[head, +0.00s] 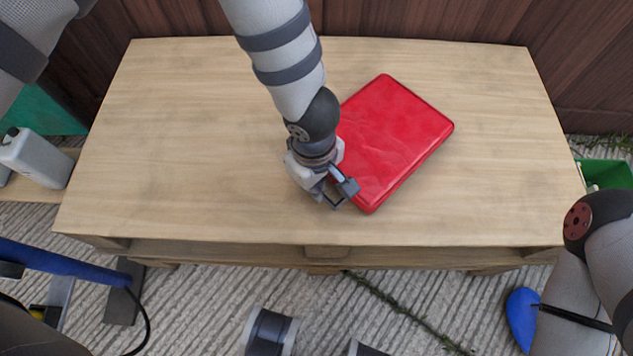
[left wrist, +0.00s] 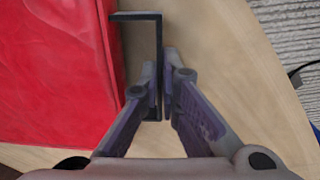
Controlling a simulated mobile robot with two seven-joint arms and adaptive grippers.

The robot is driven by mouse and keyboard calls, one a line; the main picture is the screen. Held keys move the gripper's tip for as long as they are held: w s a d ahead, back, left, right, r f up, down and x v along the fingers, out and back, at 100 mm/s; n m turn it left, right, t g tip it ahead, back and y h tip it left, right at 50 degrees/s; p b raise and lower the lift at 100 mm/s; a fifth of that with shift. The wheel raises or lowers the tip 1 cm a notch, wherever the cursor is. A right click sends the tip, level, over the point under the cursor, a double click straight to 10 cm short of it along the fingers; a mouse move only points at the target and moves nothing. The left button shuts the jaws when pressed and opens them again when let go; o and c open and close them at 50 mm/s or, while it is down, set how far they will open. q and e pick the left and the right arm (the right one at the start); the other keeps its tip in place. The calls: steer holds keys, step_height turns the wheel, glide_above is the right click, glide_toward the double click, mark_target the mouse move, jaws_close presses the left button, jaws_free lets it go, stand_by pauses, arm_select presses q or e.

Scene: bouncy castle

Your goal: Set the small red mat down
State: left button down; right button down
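The small red mat (head: 395,135) is a thick, flat red pad over the middle of the wooden table (head: 190,130), turned at an angle. I cannot tell whether its underside touches the tabletop. In the left wrist view, the mat (left wrist: 50,75) fills the left side, with a dark bracket-shaped handle (left wrist: 135,16) at its edge. My left gripper (head: 343,190) is at the mat's near-left edge. Its fingers (left wrist: 162,88) are closed on the handle's bar. Part of the mat is hidden behind my left arm. My right gripper is out of view.
A grey canister (head: 38,158) stands left of the table. A green container (head: 607,173) is beyond its right end. A brown fence (head: 440,18) runs behind. The tabletop is otherwise clear. A blue object (head: 521,318) lies on the ground at lower right.

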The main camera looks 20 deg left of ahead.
arm_select(q)
steer(key=shift+f, duration=0.1)
steer(key=c, duration=1.8)
jaws_free()
